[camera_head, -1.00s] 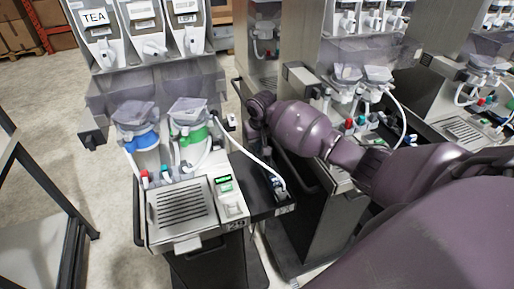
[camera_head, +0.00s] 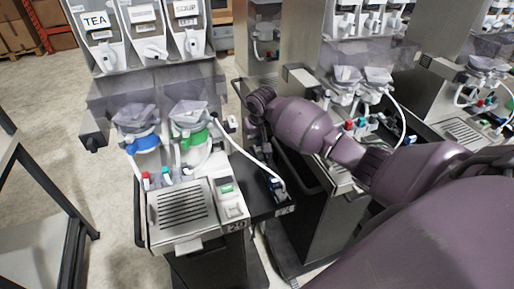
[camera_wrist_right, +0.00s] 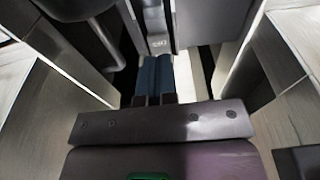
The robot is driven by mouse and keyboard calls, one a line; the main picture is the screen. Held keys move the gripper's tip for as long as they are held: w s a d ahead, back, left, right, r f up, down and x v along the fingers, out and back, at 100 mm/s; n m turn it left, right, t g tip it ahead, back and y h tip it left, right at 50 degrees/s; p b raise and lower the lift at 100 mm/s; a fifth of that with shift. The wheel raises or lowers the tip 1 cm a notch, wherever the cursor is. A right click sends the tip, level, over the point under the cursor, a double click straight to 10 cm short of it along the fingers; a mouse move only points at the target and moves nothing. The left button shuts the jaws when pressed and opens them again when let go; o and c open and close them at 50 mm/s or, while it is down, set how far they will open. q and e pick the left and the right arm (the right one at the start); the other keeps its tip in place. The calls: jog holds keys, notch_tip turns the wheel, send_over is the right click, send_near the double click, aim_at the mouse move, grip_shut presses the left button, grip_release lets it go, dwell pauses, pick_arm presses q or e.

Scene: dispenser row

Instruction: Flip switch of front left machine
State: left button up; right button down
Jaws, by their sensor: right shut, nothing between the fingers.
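The front left machine (camera_head: 160,92) is the dispenser with the TEA label, on the left in the head view. Its drip tray (camera_head: 180,205) and a small panel with a green display (camera_head: 226,189) face me. I cannot make out for certain which small part is its switch. My right arm reaches in from the right, and its wrist is beside this machine's right side, in the gap before the neighbouring machine. In the right wrist view my right gripper (camera_wrist_right: 154,62) is shut, its blue fingers together and empty, pointing into a narrow gap between grey panels. My left gripper is not in view.
A second machine (camera_head: 325,215) stands close on the right, partly hidden behind my arm. A white hose (camera_head: 255,162) curves down to a dark side shelf (camera_head: 258,200) beside the front left machine. A dark frame (camera_head: 70,205) stands at the left, with open floor between.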

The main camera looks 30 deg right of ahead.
aim_at(259, 151)
jog(key=shift+r, duration=2.25)
jog(key=shift+f, duration=0.1)
